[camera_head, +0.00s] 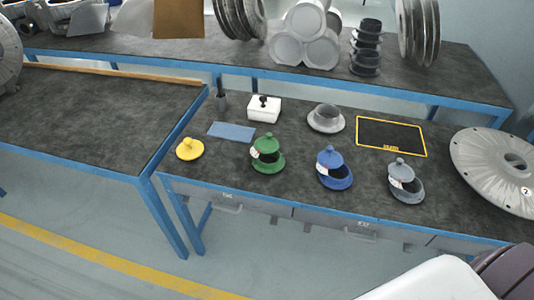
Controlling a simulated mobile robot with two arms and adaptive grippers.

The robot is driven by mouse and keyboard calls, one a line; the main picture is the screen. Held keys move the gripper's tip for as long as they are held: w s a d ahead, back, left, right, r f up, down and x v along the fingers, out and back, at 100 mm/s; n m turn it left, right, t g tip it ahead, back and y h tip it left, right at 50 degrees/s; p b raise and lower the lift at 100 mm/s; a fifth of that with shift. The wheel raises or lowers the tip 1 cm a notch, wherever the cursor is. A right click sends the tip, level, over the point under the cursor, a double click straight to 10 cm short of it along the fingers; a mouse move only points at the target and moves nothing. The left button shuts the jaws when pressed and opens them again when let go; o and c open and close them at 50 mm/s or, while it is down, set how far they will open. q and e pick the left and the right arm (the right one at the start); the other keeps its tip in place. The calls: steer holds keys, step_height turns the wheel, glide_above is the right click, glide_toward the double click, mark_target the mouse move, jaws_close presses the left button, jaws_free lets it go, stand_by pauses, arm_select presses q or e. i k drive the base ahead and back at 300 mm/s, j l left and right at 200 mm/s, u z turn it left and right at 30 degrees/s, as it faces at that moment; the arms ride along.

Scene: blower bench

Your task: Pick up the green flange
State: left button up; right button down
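The green flange (267,162) stands on the dark bench top near its front edge, left of the middle of the bench. It has a round base, a wider body with a small white label, and a knob on top. It stands between the yellow part on its left and the blue flange on its right, apart from both. Neither of my grippers shows in this view. Part of my own body shows at the bottom right.
A yellow part (189,149), a blue flange (334,176) and a grey flange (405,186) stand along the front. Behind are a blue plate (231,132), a white box (263,109), a grey-white flange (325,119) and a yellow-framed mat (365,151). A large disc (480,165) sits right.

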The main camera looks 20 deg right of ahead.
mark_target(265, 169)
steer(key=i+j, duration=0.15)
steer(key=i, duration=0.15)
steer(key=i+j, duration=0.1)
steer(key=i, duration=0.15)
steer(key=i+j+z, duration=0.15)
steer(key=z, duration=0.25)
steer(key=i+j+z, duration=0.55)
steer(key=z, duration=0.25)
